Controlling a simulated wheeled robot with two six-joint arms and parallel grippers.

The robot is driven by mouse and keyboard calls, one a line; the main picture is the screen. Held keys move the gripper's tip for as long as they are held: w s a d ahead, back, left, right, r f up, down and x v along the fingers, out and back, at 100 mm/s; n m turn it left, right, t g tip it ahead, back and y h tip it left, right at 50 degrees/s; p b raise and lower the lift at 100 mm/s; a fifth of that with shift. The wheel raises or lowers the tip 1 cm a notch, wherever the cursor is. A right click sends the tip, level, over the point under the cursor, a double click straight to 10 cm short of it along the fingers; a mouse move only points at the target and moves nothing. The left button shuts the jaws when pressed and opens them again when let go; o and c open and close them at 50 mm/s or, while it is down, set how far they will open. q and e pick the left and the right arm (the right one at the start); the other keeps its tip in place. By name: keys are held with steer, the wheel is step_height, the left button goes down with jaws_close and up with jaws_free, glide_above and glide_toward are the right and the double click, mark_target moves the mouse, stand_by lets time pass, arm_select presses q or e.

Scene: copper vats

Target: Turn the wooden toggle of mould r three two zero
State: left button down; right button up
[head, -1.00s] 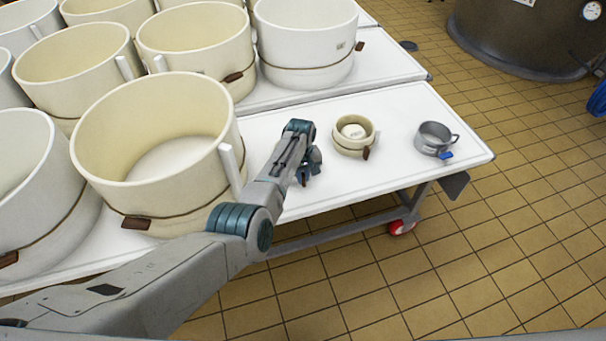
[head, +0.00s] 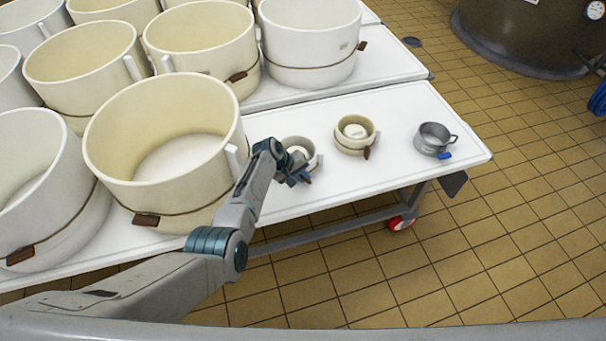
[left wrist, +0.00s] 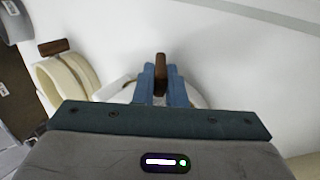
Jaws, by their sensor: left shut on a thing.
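My left gripper (head: 298,177) is at the front of a small cream mould (head: 306,146) on the white table. In the left wrist view, the blue fingers (left wrist: 161,88) are shut on a brown wooden toggle (left wrist: 160,65), whose end sticks out past the fingertips. The gripper and wrist hide part of this mould. No label with its number can be read. A second small cream mould (head: 355,136) with its own brown toggle (head: 367,153) stands to the right, apart from the gripper. My right gripper is not in view.
A grey metal cup (head: 432,138) with a blue tag stands near the right end of the white table (head: 400,175). A large cream mould (head: 165,190) stands close left of my left wrist. Several more large moulds stand behind. The tabletop between the small mould and cup is clear.

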arm_select(q)
steer(key=shift+a+h, duration=0.1)
steer(key=shift+h, duration=0.3)
steer(key=c, duration=1.5)
jaws_free()
